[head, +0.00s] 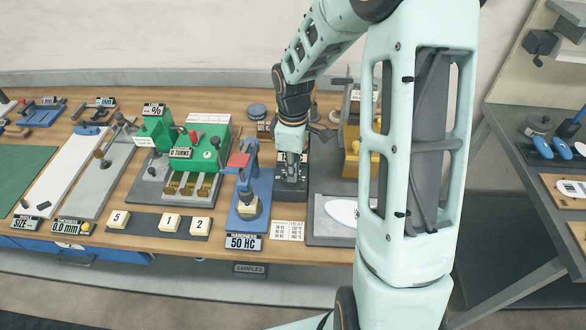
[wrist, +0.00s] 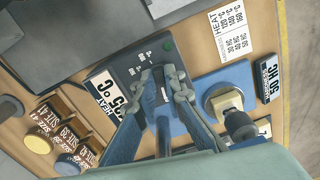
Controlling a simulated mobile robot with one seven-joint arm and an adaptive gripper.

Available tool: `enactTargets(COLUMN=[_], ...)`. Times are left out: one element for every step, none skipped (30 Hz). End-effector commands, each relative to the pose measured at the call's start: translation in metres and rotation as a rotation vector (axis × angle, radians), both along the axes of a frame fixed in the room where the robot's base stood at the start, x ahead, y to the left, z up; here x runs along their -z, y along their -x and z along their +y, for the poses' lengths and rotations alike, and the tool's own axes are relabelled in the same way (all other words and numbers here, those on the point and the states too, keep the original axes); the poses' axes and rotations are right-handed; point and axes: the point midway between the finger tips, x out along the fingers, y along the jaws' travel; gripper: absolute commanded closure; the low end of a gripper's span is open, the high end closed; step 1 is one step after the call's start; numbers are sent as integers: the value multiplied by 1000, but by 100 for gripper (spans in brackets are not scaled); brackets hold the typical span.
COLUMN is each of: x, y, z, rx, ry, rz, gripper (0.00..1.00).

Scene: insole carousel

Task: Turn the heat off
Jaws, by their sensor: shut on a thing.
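The heat control is a dark box (wrist: 140,62) with a white label reading HEAT and about 35 °C (wrist: 106,92), partly covered by my finger. Its face has small temperature marks and a small green spot (wrist: 167,45). In the head view the dark heat box (head: 290,196) stands between the blue hardness stand and the grey plate. My gripper (head: 290,166) points down over it. In the wrist view my gripper (wrist: 161,78) has its fingertips closed around a small blue-grey knob (wrist: 162,95) on the box. The fingers hide much of the knob, and its setting cannot be read.
A blue hardness tester (head: 247,185) with a pale block stands close on the left. A HEAT chart card (head: 288,230) lies in front. A grey plate (head: 325,228) and a yellow machine (head: 352,140) are on the right. A green machine (head: 190,150) stands farther left.

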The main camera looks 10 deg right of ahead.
Motion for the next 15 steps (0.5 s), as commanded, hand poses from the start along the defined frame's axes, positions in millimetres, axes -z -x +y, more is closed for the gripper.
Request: enactTargets(x=[-1,-1,-1,-1,-1,-1,-1,-1,-1,-1,-1,-1,-1,-1,-1], y=[-1,-1,-2,-2,-2,-2,-2,-2,-2,-2,-2,-2,-2,-2,-1], z=[0,0,0,0,0,0,0,0,0,0,0,0,0,0,0], rx=[-6,-8,-10,-10,-11,-11,-11,-11,-11,-11,-11,-11,-10,-10,-10], ry=[0,0,0,0,0,0,0,0,0,0,0,0,0,0,0], rz=[-4,-4,-4,-4,-4,-4,-4,-4,-4,-4,-4,-4,-4,-4,-4], gripper=[100,100,100,100,100,100,100,100,100,100,100,100,89,86,81])
